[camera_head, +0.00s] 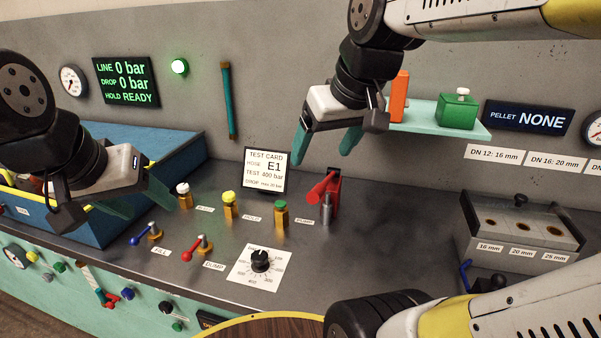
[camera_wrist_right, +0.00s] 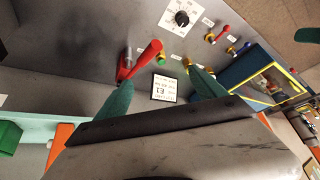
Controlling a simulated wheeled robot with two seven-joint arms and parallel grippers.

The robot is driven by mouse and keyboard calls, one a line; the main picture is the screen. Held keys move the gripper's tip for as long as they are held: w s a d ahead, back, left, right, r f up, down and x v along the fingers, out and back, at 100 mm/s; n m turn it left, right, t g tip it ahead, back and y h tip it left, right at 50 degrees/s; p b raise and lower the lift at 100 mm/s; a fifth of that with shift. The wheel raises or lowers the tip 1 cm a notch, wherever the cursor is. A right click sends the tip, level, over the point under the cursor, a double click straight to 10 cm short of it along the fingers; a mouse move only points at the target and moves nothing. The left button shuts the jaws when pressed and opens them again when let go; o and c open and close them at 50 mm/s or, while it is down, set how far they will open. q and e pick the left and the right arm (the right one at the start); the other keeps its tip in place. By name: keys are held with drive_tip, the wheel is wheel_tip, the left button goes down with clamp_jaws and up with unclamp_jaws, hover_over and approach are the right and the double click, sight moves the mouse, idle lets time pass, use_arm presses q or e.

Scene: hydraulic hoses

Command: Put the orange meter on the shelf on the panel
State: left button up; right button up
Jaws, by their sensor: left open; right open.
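The orange meter (camera_head: 399,95) stands upright on the teal shelf (camera_head: 425,119) on the back panel, left of a green box. My right arm partly covers it. In the right wrist view the orange meter (camera_wrist_right: 58,142) shows at the lower left, beside the fingers, not between them. My right gripper (camera_head: 329,146) is open and empty, left of the meter, with its fingers pointing down over the bench; its fingertips also show in the wrist view (camera_wrist_right: 160,89). My left gripper (camera_head: 150,204) is open and empty over the bench at the left.
The green box (camera_head: 457,111) shares the shelf. Below stand a red-handled pump lever (camera_head: 322,188), a test card (camera_head: 267,170) and several capped valves. A blue tray (camera_head: 110,225) is at the left. A block with holes (camera_head: 521,226) stands at the right.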

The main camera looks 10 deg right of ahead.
drive_tip(key=s+a+f+m, duration=0.1)
drive_tip(key=s+a+f, duration=0.1)
drive_tip(key=s+f, duration=0.1)
drive_tip(key=shift+s+f+m+t+y, duration=0.3)
drive_tip(key=shift+f+m, duration=0.1)
drive_tip(key=shift+f, duration=0.4)
idle(0.5)
